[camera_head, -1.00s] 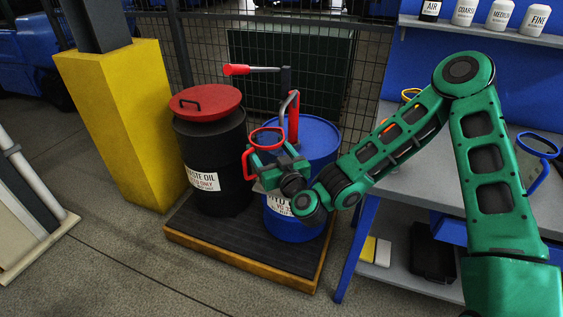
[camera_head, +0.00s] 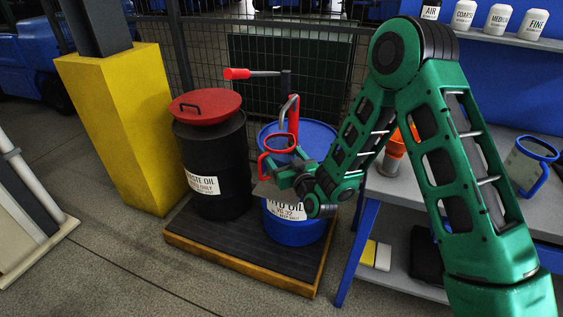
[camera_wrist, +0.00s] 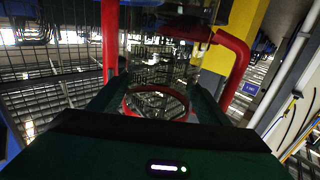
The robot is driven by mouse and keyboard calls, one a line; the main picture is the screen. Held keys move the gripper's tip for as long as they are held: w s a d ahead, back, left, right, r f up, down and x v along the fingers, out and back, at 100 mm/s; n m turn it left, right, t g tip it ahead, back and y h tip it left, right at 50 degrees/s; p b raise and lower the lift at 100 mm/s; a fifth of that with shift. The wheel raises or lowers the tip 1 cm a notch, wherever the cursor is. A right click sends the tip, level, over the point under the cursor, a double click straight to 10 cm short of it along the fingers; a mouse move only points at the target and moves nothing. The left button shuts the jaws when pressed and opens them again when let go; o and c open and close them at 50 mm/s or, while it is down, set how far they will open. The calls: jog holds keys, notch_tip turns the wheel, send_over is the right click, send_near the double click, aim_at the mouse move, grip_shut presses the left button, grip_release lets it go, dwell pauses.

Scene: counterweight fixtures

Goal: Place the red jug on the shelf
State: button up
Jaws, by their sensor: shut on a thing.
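The red jug (camera_head: 265,163) has a red rim and handle and a clear-looking body. It is in front of the blue drum (camera_head: 296,228), close below the grey spout of the red hand pump (camera_head: 293,120). My gripper (camera_head: 284,176) is shut on the jug from the right and holds it roughly upright. A shelf (camera_head: 500,33) on the blue panel at the upper right carries several white bottles and a dark one.
A black waste oil drum (camera_head: 212,160) with a red lid stands left on the same pallet (camera_head: 240,262). A yellow post (camera_head: 115,130) is further left. A blue-rimmed jug (camera_head: 535,183) and an orange item (camera_head: 394,150) stand on the grey bench at right, partly behind my arm.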

jog(key=shift+w+d+f, duration=0.2)
jog(key=shift+w, duration=0.25)
jog(key=shift+f, duration=1.95)
jog(key=o, duration=1.1)
jog(key=shift+s, duration=0.1)
jog(key=v, duration=1.1)
jog(key=shift+s+d, duration=0.25)
jog(key=shift+s, duration=0.05)
jog(key=shift+r, duration=0.1)
